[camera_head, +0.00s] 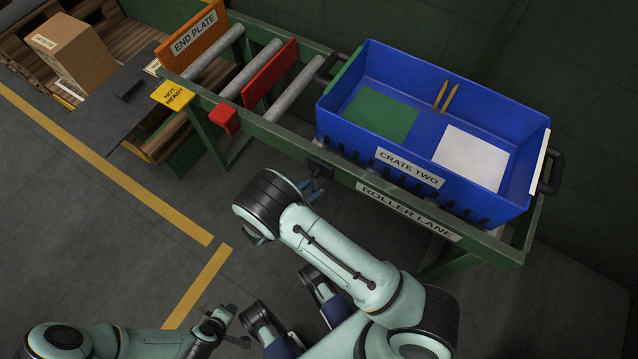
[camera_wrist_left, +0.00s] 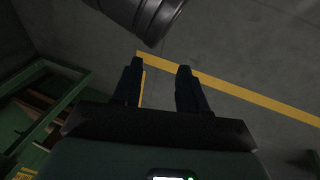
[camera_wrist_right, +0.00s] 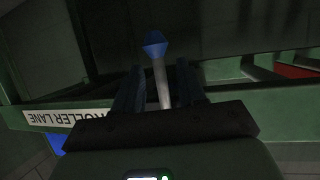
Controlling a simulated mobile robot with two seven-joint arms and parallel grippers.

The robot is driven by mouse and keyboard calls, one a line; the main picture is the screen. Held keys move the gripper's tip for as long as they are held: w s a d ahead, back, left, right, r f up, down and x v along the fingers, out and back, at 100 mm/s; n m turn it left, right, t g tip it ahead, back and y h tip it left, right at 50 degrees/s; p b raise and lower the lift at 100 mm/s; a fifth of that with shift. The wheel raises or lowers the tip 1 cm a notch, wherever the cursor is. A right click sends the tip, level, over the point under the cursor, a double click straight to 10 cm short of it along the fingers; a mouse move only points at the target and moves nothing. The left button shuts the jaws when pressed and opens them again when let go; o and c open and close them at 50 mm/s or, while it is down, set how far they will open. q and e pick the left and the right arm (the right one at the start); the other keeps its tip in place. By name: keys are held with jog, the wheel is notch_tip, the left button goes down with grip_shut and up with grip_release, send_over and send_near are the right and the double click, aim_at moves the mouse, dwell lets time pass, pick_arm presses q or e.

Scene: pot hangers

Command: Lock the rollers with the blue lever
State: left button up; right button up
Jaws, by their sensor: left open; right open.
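The blue lever (camera_wrist_right: 155,44) shows in the right wrist view as a blue knob on a pale grey shaft. My right gripper (camera_head: 312,188) is open at the front side of the roller lane, left of its sign. In the right wrist view its fingers stand on either side of the shaft, and the knob shows past the fingertips; contact cannot be told. In the head view my wrist and fingers make the lever hard to pick out. My left gripper (camera_head: 235,328) is open and empty over the floor, low in the head view. The rollers (camera_head: 295,90) are grey bars in the green frame.
The blue crate labelled CRATE TWO (camera_head: 420,180) sits on the lane's right part. A red block (camera_head: 270,75) and the orange end plate (camera_head: 194,36) stand to its left. A yellow NOT READY tag (camera_head: 172,96) is beside the lane.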

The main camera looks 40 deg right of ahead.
aim_at(314, 188)
pick_arm(q)
jog(key=shift+w+a+f+b, duration=0.3)
jog(key=shift+w+a+f, duration=0.1)
jog(key=shift+w, duration=0.25)
pick_arm(e)
jog(key=shift+x, duration=2.2)
grip_shut()
pick_arm(q)
jog(key=shift+d, duration=0.1)
jog(key=shift+s+d+r+p, duration=0.35)
jog(key=shift+s+r+p, duration=0.1)
jog(key=shift+s, duration=0.2)
jog(key=shift+s+d+r+p, duration=0.3)
jog(key=shift+s+r+p, duration=0.1)
jog(key=shift+s, duration=0.2)
pick_arm(e)
jog(key=shift+w+a+r+m+t+y, duration=0.2)
jog(key=shift+w+a+m+t+y, duration=0.15)
jog(key=shift+w+m+t, duration=0.35)
jog(key=shift+w+a+r+m+t+y, duration=0.25)
jog(key=shift+w+a+m+t, duration=0.2)
jog(key=shift+w+m, duration=0.35)
jog(key=shift+w+a+r+m+t+y, duration=0.2)
jog(key=shift+w+a+m+t+y, duration=0.1)
jog(key=shift+w+m+t, duration=0.4)
jog(key=shift+w, duration=0.15)
